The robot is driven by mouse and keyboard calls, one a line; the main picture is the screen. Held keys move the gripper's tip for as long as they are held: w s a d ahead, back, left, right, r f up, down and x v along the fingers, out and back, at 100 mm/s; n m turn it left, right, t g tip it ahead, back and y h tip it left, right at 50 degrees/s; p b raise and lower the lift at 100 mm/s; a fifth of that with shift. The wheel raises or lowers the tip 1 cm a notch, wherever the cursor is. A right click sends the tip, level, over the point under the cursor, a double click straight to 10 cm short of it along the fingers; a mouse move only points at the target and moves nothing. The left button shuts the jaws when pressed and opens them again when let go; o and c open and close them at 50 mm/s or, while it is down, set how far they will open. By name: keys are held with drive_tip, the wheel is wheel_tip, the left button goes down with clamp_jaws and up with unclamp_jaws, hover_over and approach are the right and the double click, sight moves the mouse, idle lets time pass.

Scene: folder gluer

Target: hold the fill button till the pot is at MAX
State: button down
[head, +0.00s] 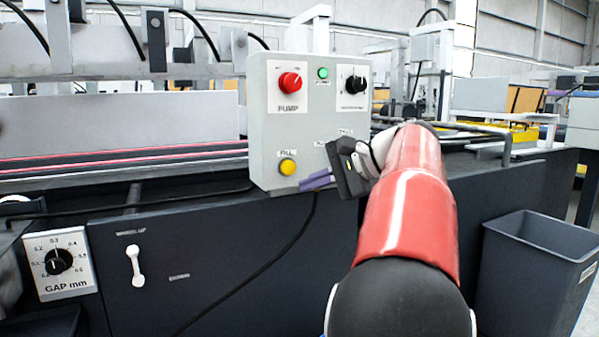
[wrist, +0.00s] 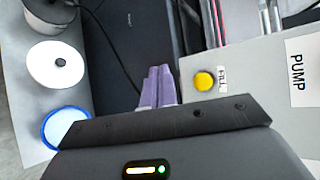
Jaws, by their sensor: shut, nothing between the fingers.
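The yellow fill button (head: 287,167) is on the lower left of the grey control box, under a FILL label. It also shows in the wrist view (wrist: 204,81), to the right of the fingertips. My gripper (head: 304,185) is shut and empty, its purple fingers just below and right of the button in the head view. The fingertips (wrist: 159,72) look apart from the button. In the wrist view a round blue-rimmed container (wrist: 45,131) with pale contents stands at the left; I cannot tell whether it is the pot. No MAX mark is readable.
The box also carries a red PUMP knob (head: 290,82), a lit green lamp (head: 322,73) and a black dial (head: 355,84). A GAP mm dial (head: 59,262) and a white lever (head: 135,266) are on the lower panel. A grey bin (head: 530,270) stands right.

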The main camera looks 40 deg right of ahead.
drive_tip(key=shift+s+d+r, duration=0.15)
drive_tip(key=shift+s+d, duration=0.05)
drive_tip(key=shift+d, duration=0.2)
drive_tip(key=shift+s+d+r, duration=0.1)
drive_tip(key=shift+s+d, duration=0.1)
drive_tip(key=shift+d, duration=0.2)
drive_tip(key=shift+w, duration=0.15)
drive_tip(key=p, duration=0.3)
approach(285, 173)
drive_tip(key=w+a+f, duration=0.2)
drive_tip(key=a, duration=0.1)
drive_tip(key=shift+w+f+p, duration=0.4)
drive_tip(key=shift+w+p, duration=0.1)
drive_tip(key=shift+w, duration=0.1)
drive_tip(key=shift+w, duration=0.1)
idle(0.9)
drive_tip(key=shift+w, duration=0.3)
drive_tip(key=shift+w+d, duration=0.2)
drive_tip(key=shift+w, duration=0.3)
idle(3.7)
